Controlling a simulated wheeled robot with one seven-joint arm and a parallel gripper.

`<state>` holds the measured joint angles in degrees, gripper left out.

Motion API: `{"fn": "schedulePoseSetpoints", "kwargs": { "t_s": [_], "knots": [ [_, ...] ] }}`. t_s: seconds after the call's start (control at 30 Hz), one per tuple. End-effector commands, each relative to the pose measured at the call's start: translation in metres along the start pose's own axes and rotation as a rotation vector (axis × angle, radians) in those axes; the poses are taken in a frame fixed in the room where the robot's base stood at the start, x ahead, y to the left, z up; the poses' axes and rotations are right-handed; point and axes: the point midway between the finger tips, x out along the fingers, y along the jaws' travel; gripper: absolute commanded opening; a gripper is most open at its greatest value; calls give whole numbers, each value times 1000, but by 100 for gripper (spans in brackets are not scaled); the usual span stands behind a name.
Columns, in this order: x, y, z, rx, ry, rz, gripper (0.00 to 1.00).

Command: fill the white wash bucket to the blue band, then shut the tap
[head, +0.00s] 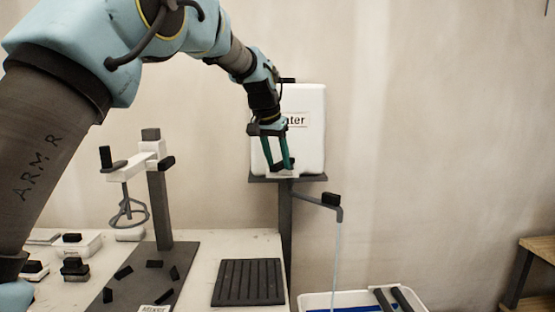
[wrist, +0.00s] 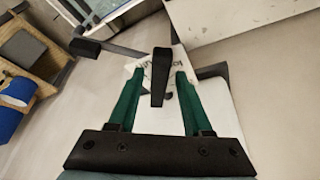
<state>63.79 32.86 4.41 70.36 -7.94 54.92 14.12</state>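The white water tank (head: 309,150) stands on a post against the wall, partly behind my gripper (head: 278,166). A thin stream of water (head: 337,262) runs from the grey spout (head: 325,206) into the white wash bucket (head: 308,299). The bucket is cut off by the lower edge; blue shows inside, but I cannot tell water from band. In the wrist view, the green fingers of my gripper (wrist: 158,75) stand apart. A black lever (wrist: 157,88), seemingly the tap handle, lies between them with gaps on both sides. A black block (head: 331,199) sits on the spout.
Dark bars (head: 403,299) lie across the bucket. A mixer stand (head: 160,205), a ribbed black mat (head: 249,282) and small black-topped items (head: 75,267) are on the table at left. A wooden shelf (head: 537,246) stands at right; the wall between is clear.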

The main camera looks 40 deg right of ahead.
Motion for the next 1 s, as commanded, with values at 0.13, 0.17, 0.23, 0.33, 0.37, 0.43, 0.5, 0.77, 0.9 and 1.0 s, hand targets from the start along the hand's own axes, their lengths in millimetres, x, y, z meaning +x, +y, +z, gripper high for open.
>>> {"fn": "schedulePoseSetpoints", "kwargs": {
  "t_s": [0.13,0.17,0.23,0.33,0.37,0.43,0.5,0.77,0.9,1.0],
  "knots": [
    [0,0,0,0,0,0,32],
    [0,0,0,0,0,0,28],
    [0,0,0,0,0,0,20],
    [0,0,0,0,0,0,9],
    [0,0,0,0,0,0,6],
    [0,0,0,0,0,0,0],
    [0,0,0,0,0,0,0],
    [0,0,0,0,0,0,0],
    [0,0,0,0,0,0,0],
    [0,0,0,0,0,0,0]
  ]
}}
